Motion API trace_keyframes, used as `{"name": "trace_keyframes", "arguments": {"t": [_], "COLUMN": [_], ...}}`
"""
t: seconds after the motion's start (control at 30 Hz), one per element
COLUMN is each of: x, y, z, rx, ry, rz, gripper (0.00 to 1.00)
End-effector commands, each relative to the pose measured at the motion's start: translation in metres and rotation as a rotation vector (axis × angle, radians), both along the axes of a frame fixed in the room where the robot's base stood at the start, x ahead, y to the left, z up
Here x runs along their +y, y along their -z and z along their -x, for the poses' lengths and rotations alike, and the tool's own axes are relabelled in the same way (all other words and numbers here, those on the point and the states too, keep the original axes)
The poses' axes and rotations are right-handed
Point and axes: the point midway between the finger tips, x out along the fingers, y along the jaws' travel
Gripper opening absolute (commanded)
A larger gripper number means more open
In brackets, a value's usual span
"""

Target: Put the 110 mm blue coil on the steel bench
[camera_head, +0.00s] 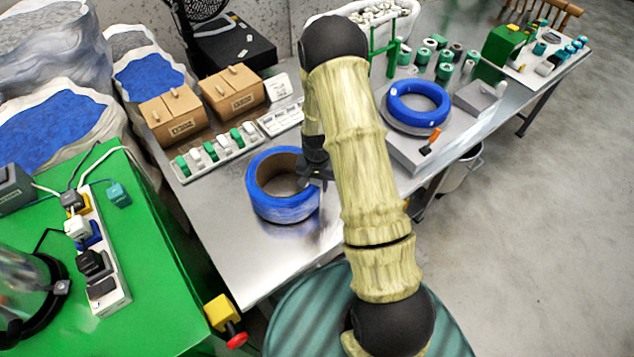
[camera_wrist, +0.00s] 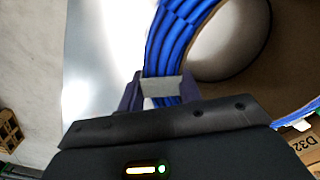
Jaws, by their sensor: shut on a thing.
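A blue coil (camera_head: 262,203) with a brown cardboard inner wall is at the near left part of the steel bench (camera_head: 222,255). My gripper (camera_head: 317,177) is shut on the right side of its ring. In the wrist view the blue strands of the coil (camera_wrist: 182,38) run down between my fingers (camera_wrist: 160,90), with a pale grey band across them. I cannot tell whether the coil's underside touches the bench or is slightly above it. No size marking on it is readable.
Another blue coil (camera_head: 418,103) lies on a grey scale-like device (camera_head: 412,152) to the right. Cardboard boxes (camera_head: 232,90) and a tray of green and white parts (camera_head: 215,152) stand behind the held coil. A green table (camera_head: 160,265) is at left. The bench's front left is clear.

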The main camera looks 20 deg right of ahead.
Motion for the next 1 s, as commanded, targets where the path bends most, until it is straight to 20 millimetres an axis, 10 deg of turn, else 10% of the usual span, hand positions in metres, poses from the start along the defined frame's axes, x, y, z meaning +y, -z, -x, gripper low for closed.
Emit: {"name": "trace_keyframes", "arguments": {"t": [0.17,0.2,0.3,0.7,1.0], "x": [0.000,0.000,0.000,0.000,0.000], "y": [0.002,0.002,0.002,-0.004,-0.047], "z": [-0.001,0.000,0.000,0.000,-0.001], "rx": [-0.002,0.001,0.001,-0.001,-0.004], "ry": [0.000,0.000,0.000,0.000,-0.001], "rz": [0.000,0.000,0.000,0.000,0.000], "gripper": [0.00,0.42,0.56,0.56,0.56]}}
